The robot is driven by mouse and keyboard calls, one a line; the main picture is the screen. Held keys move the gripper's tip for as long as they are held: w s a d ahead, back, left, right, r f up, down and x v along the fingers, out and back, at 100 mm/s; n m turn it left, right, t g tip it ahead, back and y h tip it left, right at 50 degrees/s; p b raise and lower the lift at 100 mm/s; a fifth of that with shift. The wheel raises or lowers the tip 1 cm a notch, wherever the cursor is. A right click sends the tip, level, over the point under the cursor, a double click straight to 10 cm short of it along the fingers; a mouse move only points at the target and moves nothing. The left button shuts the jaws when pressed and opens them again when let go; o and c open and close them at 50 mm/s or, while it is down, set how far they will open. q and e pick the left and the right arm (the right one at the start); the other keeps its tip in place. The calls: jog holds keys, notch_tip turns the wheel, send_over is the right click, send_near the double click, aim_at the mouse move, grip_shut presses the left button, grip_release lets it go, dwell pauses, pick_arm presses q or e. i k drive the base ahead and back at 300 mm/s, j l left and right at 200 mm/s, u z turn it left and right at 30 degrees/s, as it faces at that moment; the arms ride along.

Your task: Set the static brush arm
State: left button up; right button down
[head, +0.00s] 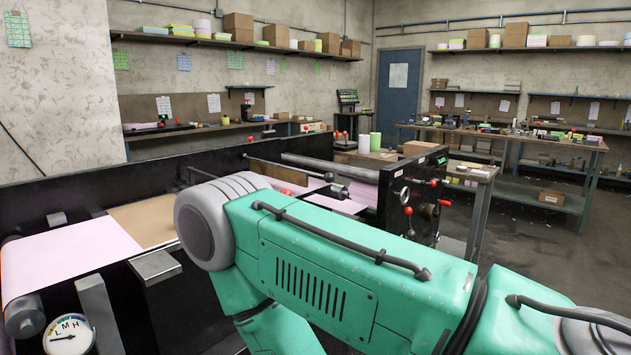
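A black-sided machine carries a pink sheet (68,257) and a brown sheet (145,220) at the left. Farther along it, a flat brown bar (277,174) spans the machine near a grey roller (330,167). I cannot tell for sure which part is the static brush arm. Small red-knobbed levers (407,210) sit on the black end panel (415,190). My large green arm crosses the middle foreground from the right and hides part of the machine. Neither gripper is in view.
A round dial marked L, M, H (68,337) is at the lower left. A workbench (530,140) lines the back right. Open floor (545,255) lies at the right.

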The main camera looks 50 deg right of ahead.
aim_at(284, 172)
jog(key=l+z, duration=0.1)
jog(key=z, duration=0.3)
jog(key=l+z, duration=0.15)
jog(key=z, duration=0.25)
jog(key=k+l+z, duration=0.1)
jog(key=z, duration=0.3)
jog(key=l+z, duration=0.15)
jog(key=z, duration=0.25)
